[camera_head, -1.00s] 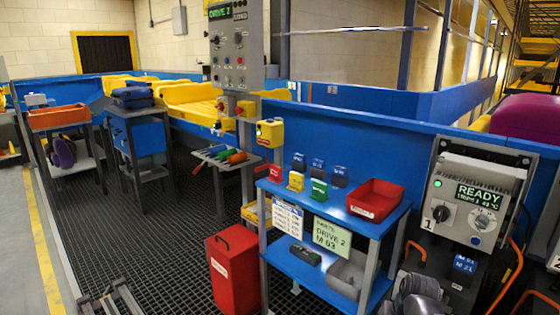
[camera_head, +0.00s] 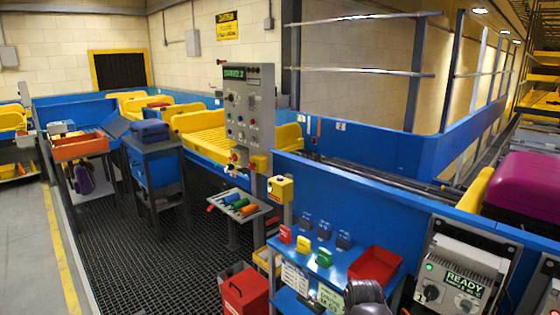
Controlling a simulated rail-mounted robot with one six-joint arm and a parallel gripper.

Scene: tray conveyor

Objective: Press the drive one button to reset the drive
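The grey drive unit (camera_head: 485,264) is at the lower right, cut off by the bottom edge. Its green display (camera_head: 464,282) reads READY, and a green lamp (camera_head: 430,267) is lit at its left. A black knob (camera_head: 431,292) shows below the lamp, with a pale dial (camera_head: 466,304) to its right. The drive's lower part is out of frame, and I cannot make out its button. A dark rounded part of my arm shows at the bottom, in front of the shelf, left of the drive. My gripper's fingers are not in view.
A blue shelf (camera_head: 338,262) holds small coloured blocks and a red bin (camera_head: 375,266). A grey control panel (camera_head: 250,115) stands behind a tool tray (camera_head: 240,207). A red box (camera_head: 245,292) stands on the dark grating (camera_head: 130,255). A blue wall (camera_head: 400,205) runs behind.

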